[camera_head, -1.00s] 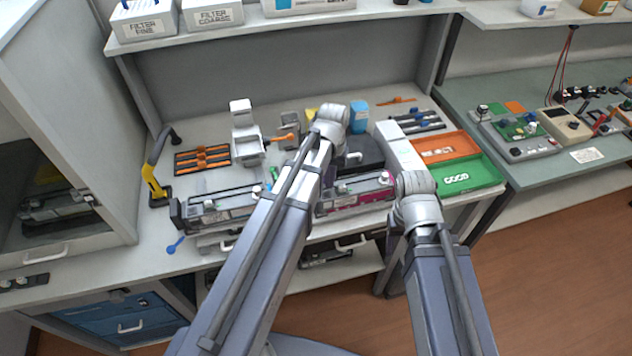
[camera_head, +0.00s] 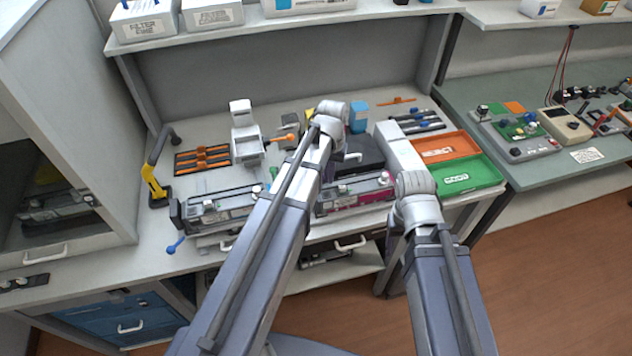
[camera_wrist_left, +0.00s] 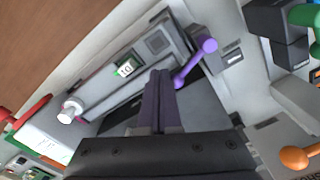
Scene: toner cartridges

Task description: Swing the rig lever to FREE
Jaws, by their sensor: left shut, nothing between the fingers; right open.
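My left gripper (camera_wrist_left: 159,76) shows in the left wrist view, shut and empty. Its fingertips are close beside a purple lever (camera_wrist_left: 195,64) with a round knob; I cannot tell whether they touch. In the head view my left arm hides this lever and the gripper's tips. A blue lever (camera_head: 175,245) sticks out at the lower left of the left cartridge unit (camera_head: 222,207). No FREE marking is readable. My right gripper is not visible.
An orange knob (camera_wrist_left: 298,158) and a green knob (camera_wrist_left: 303,14) lie right in the wrist view, a red handle (camera_wrist_left: 32,114) left. In the head view, a magenta cartridge unit (camera_head: 352,197) stands between my arms, with orange (camera_head: 462,142) and green (camera_head: 483,178) trays to the right.

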